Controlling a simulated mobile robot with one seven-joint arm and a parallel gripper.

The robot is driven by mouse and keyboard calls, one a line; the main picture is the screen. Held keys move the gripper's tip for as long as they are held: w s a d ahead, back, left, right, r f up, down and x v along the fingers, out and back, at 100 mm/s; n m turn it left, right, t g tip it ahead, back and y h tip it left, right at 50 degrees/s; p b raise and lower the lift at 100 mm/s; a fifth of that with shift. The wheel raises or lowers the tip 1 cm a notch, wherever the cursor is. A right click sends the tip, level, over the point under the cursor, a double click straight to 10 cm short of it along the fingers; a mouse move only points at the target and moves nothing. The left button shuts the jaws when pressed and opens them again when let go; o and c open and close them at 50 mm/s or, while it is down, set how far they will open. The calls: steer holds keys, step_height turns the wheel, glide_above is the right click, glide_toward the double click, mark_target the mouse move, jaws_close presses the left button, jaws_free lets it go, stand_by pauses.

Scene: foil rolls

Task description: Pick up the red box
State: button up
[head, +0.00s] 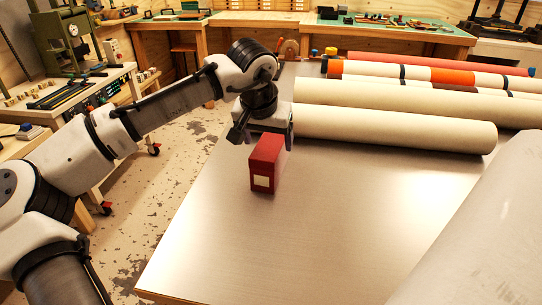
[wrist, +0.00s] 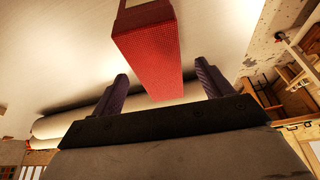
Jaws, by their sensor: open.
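The red box (head: 267,163) is a long narrow box with a pale label on its near end. It rests on the metal-topped table (head: 300,235), near the left edge. My gripper (head: 264,136) is over the far part of the box, pointing down. In the wrist view the red box (wrist: 150,52) extends from the top edge towards the gap between my two purple fingers (wrist: 160,88). The fingers are apart, one on each side of the line of the box, and do not visibly touch it. The exact height of the fingertips over the table is hard to tell.
Several long rolls lie across the back of the table, the nearest a cream roll (head: 390,128) just behind my gripper. A large pale roll (head: 490,230) fills the right front. The table's middle and front left are clear. A workbench (head: 60,105) stands at left.

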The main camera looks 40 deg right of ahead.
mark_target(271, 143)
steer(key=x, duration=0.2)
steer(key=d+p+x, duration=0.1)
steer(key=x, duration=0.2)
steer(key=shift+w+p, duration=0.2)
steer(key=shift+p, duration=0.1)
steer(key=shift+w+d+f, duration=0.1)
steer(key=shift+d+f, duration=0.05)
steer(key=shift+f, duration=0.25)
steer(key=shift+f, duration=0.25)
steer(key=shift+c, duration=0.5)
steer(key=c, duration=1.2)
steer(key=shift+o, duration=0.2)
steer(key=shift+r, duration=0.15)
